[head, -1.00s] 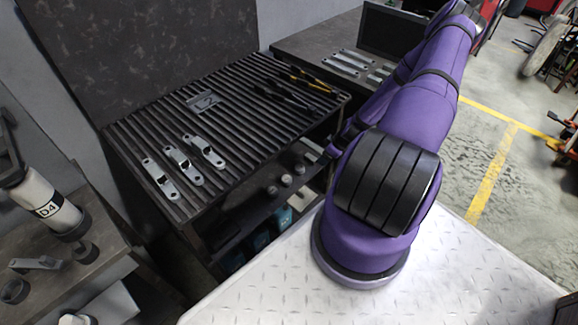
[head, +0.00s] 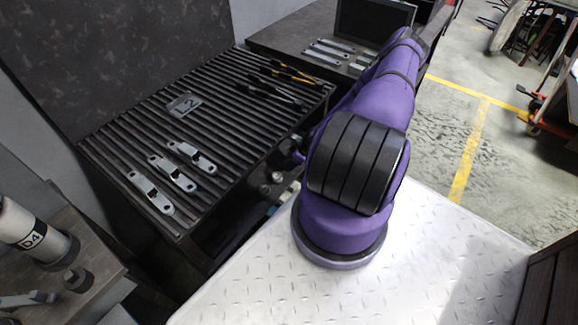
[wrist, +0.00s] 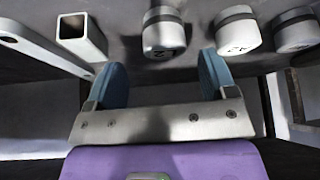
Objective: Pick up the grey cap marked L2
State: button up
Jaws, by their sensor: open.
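In the wrist view three short grey caps with dark bands stand in a row: a left cap (wrist: 163,32), a middle cap (wrist: 237,32) and a right cap (wrist: 297,32). In the head view a grey cap (head: 278,177) shows on the lower shelf, beside my arm, which hides most of the gripper.
A square tube (wrist: 82,36) and a flat bar (wrist: 38,44) lie left of the caps. Above the shelf is a slatted rack (head: 225,125) with several brackets (head: 172,172), a plate marked 2 (head: 183,104) and pliers (head: 270,95). A D4 canister (head: 35,238) stands at left.

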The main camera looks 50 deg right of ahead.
jog(key=x, duration=0.4)
jog(key=shift+a, duration=0.3)
jog(key=c, duration=1)
jog(key=shift+c, duration=0.2)
